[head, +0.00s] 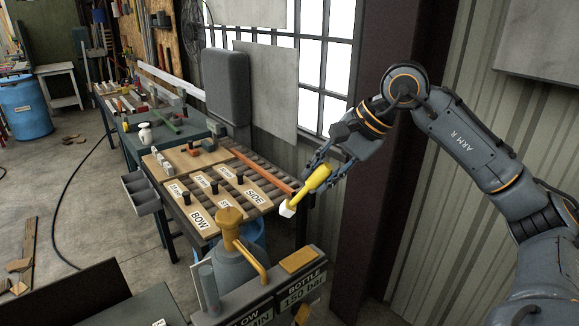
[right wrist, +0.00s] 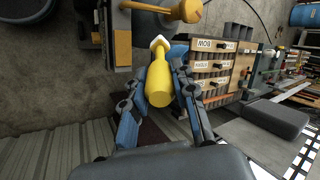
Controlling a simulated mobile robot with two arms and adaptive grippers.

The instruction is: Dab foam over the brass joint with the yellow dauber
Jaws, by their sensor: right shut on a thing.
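The yellow dauber (head: 317,181) has a white tip (head: 287,209) that points down and to the left in the head view. My right gripper (head: 328,166) is shut on the dauber's handle and holds it in the air. The dauber also shows between the fingers in the right wrist view (right wrist: 159,82). The brass joint (head: 231,219) tops a grey cylinder, with a brass pipe (head: 252,262) bending down from it. The dauber tip is apart from the brass, to its upper right in the head view. My left gripper is out of view.
A labelled panel (head: 289,290) reading "BOTTLE 150 bar" stands right of the cylinder. Behind it is a roller bench with labelled wooden boards (head: 195,215). A dark post (head: 378,215) stands close to my right arm.

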